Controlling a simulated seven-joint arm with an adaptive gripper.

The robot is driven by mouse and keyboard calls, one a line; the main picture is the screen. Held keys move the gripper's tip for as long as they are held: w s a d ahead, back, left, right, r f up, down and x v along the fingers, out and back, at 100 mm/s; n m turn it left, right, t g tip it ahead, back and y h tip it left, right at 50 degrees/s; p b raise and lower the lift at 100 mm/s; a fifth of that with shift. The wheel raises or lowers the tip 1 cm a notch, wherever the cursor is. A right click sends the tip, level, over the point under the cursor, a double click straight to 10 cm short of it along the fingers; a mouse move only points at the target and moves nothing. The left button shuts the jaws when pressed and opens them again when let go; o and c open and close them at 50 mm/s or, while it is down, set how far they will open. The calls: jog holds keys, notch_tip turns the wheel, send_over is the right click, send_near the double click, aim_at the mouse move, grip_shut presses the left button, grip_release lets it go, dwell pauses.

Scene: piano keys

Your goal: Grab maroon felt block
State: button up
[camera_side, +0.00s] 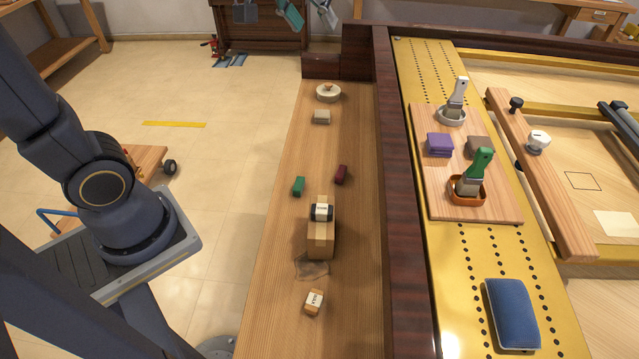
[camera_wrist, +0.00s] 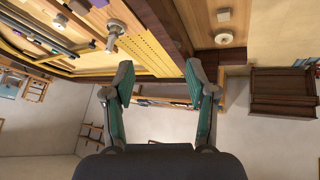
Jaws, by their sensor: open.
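The maroon felt block (camera_side: 341,174) lies on the long wooden ledge, near its right side by the dark rail, in the side view. It is not visible in the wrist view. My gripper (camera_side: 314,26) shows only in part at the top edge of the side view, far beyond the block and apart from it. In the wrist view my gripper (camera_wrist: 159,70) has its two teal-padded fingers spread wide with nothing between them.
A green block (camera_side: 299,186) lies left of the maroon one. A cardboard box (camera_side: 321,240) with a dark roll on top stands just nearer. A beige block (camera_side: 321,117) and a round pale item (camera_side: 328,93) lie farther back. The dark rail (camera_side: 385,150) runs alongside.

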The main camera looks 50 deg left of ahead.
jog(key=w+a+f+n+g, duration=0.1)
jog(key=w+f, duration=0.5)
jog(key=w, duration=0.3)
jog(key=n+g, duration=0.1)
jog(key=g, duration=0.4)
send_over(341, 171)
jog(key=shift+y, duration=0.3)
jog(key=f, duration=3.7)
jog(key=shift+s+d, duration=0.35)
jog(key=shift+s, duration=0.05)
jog(key=shift+w+a+f, duration=0.15)
jog(key=shift+f, duration=1.4)
jog(key=shift+w+a+f, duration=0.15)
jog(key=shift+f, duration=1.4)
jog(key=shift+c, duration=0.3)
jog(key=c, duration=0.9)
